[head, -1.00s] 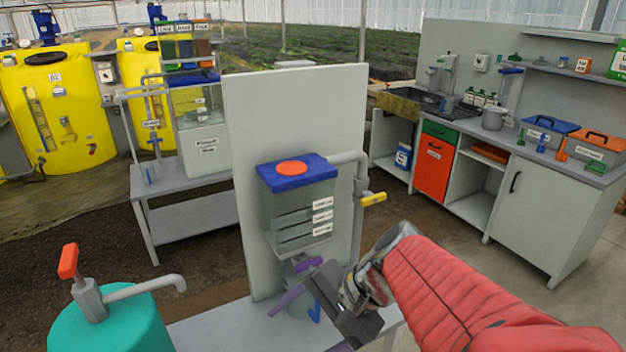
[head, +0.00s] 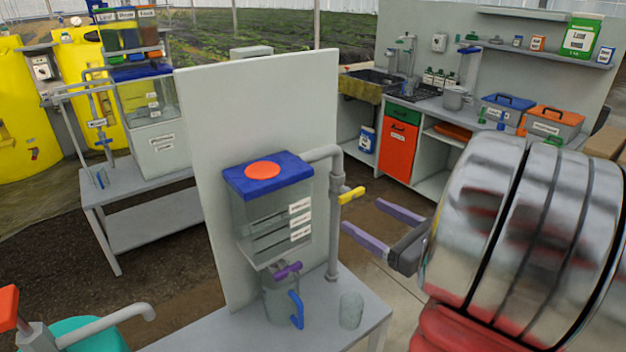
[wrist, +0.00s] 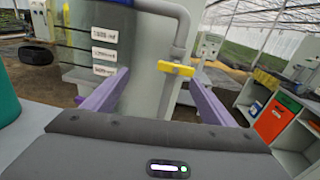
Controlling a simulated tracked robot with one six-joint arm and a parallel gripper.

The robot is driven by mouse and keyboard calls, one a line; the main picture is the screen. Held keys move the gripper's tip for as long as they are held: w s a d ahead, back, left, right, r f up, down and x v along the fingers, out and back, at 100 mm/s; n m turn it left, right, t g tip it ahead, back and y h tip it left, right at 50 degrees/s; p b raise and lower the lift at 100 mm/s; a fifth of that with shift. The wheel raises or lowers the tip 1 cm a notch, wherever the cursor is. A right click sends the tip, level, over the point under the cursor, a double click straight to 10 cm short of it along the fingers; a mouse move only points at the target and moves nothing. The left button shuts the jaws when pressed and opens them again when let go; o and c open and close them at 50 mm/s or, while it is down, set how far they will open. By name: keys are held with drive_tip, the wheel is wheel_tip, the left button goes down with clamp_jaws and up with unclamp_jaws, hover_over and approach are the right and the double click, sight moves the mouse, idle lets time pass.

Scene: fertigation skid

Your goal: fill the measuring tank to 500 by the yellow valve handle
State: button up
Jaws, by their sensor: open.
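The measuring tank (head: 262,222) is a clear box with a blue lid and an orange cap, fixed before a grey panel. White labels mark its levels; they are too small to read. The yellow valve handle (head: 351,195) sits on the grey pipe at the tank's right and points sideways. It also shows in the wrist view (wrist: 176,69), beyond and between my fingers. My gripper (head: 360,222) is open and empty, its purple fingers just right of the handle and apart from it in the head view. I see no clear water line in the tank.
A purple valve handle (head: 287,270) sits under the tank, above a jug with a blue handle (head: 297,309). A clear glass (head: 351,310) stands on the bench (head: 365,332). A teal drum (head: 85,338) with a pump is at lower left.

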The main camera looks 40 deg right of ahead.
sight(344, 190)
drive_tip(key=d, duration=0.1)
drive_tip(key=d+m+h, duration=0.1)
drive_tip(key=shift+s+d+r+m, duration=0.1)
drive_tip(key=shift+s+d+m, duration=0.2)
drive_tip(key=shift+s, duration=0.1)
drive_tip(key=shift+w, duration=0.15)
drive_tip(key=shift+w+a, duration=0.2)
drive_tip(key=shift+w, duration=6.6)
drive_tip(key=c, duration=1.1)
drive_tip(key=shift+o, duration=0.2)
